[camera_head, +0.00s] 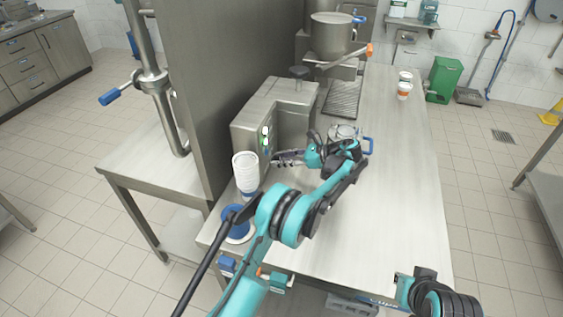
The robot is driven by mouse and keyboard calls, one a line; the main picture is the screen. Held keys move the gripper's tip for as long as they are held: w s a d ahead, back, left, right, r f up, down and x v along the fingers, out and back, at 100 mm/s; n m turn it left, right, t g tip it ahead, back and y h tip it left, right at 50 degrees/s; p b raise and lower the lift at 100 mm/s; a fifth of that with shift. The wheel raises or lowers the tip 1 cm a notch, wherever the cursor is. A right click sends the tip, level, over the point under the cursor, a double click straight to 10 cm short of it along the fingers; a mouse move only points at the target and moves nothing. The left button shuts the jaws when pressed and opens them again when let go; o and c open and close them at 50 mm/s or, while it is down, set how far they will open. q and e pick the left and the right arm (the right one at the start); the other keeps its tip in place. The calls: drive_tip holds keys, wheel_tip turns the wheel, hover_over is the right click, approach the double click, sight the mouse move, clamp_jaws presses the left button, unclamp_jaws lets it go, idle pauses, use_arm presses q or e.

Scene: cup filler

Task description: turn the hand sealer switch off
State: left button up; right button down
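The hand sealer appears to be the grey metal box (287,100) on the table, left of centre. Its front has a small panel (266,137) with light and green round parts; which one is the switch, and its position, is too small to tell. My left gripper (279,160) is in front of this panel, low and just to its right, with its fingers pointing left toward the machine. I cannot tell whether it touches the panel, or whether its fingers are open or shut. Only part of my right arm shows at the lower right; its gripper is not in view.
A metal pot with a blue handle (345,133) stands behind my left wrist. Two cups (404,88) stand farther back. The table's right side (400,180) is clear.

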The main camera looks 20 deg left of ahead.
use_arm(q)
clamp_jaws()
idle(0.4)
drive_tip(key=shift+s+n+t, duration=0.2)
drive_tip(key=shift+n+t, duration=0.7)
drive_tip(key=shift+n, duration=0.2)
drive_tip(key=shift+s+f+n+t, duration=0.15)
drive_tip(key=shift+n+t, duration=0.45)
drive_tip(key=shift+n, duration=0.3)
drive_tip(key=n, duration=0.1)
drive_tip(key=n+t+b, duration=0.1)
drive_tip(key=n+t+y, duration=0.1)
drive_tip(key=n, duration=0.1)
drive_tip(key=shift+s+f+b, duration=0.15)
drive_tip(key=shift+f+b, duration=0.1)
drive_tip(key=shift+b, duration=0.1)
drive_tip(key=shift+f+n+t+y+b, duration=0.1)
drive_tip(key=shift+n+t+y+b, duration=0.3)
drive_tip(key=shift+n, duration=0.65)
drive_tip(key=shift+f+n+t+y+b, duration=0.1)
drive_tip(key=shift+n+t+y+b, duration=0.3)
drive_tip(key=shift+n, duration=0.65)
